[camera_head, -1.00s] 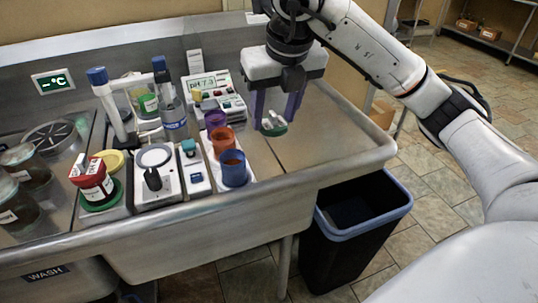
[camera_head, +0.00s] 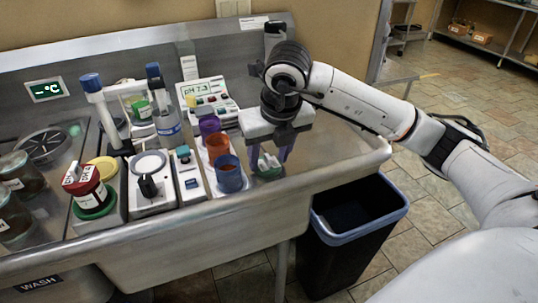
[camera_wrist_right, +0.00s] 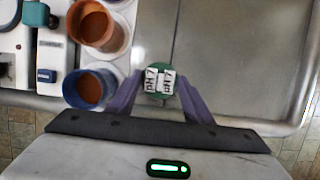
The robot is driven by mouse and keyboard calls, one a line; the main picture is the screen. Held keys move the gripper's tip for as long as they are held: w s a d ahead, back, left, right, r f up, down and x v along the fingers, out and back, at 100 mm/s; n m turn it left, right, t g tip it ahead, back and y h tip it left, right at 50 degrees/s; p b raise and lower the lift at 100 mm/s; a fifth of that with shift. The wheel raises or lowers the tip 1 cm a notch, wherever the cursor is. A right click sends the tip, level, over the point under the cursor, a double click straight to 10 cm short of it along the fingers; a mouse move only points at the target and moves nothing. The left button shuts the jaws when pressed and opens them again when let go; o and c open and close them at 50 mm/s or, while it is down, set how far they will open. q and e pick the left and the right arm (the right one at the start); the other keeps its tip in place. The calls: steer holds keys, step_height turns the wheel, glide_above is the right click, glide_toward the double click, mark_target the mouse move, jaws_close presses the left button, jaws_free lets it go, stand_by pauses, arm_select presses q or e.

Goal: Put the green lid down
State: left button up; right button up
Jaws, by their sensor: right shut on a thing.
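The green lid (camera_head: 268,173) is a small round piece carrying white tabs. In the right wrist view the lid (camera_wrist_right: 157,97) shows from above, with "pH 7" on its two white tabs. My right gripper (camera_head: 269,160) has its purple fingers shut on it, one finger on each side. The lid is low over the bare steel surface, just right of the blue cup. I cannot tell whether it touches the steel. My left gripper is not in view.
The blue cup (camera_head: 229,174) and orange cup (camera_head: 217,146) stand on a white tray close left of the lid. A pH meter (camera_head: 208,102) is behind. Bare steel (camera_head: 335,150) is free to the right. A black bin (camera_head: 350,235) stands below the front edge.

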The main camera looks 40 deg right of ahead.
steer(key=o, duration=1)
steer(key=shift+f, duration=0.1)
steer(key=shift+r, duration=0.2)
steer(key=p+v, duration=0.1)
steer(key=v, duration=1.1)
steer(key=shift+p, duration=0.35)
steer(key=shift+s+f, duration=0.1)
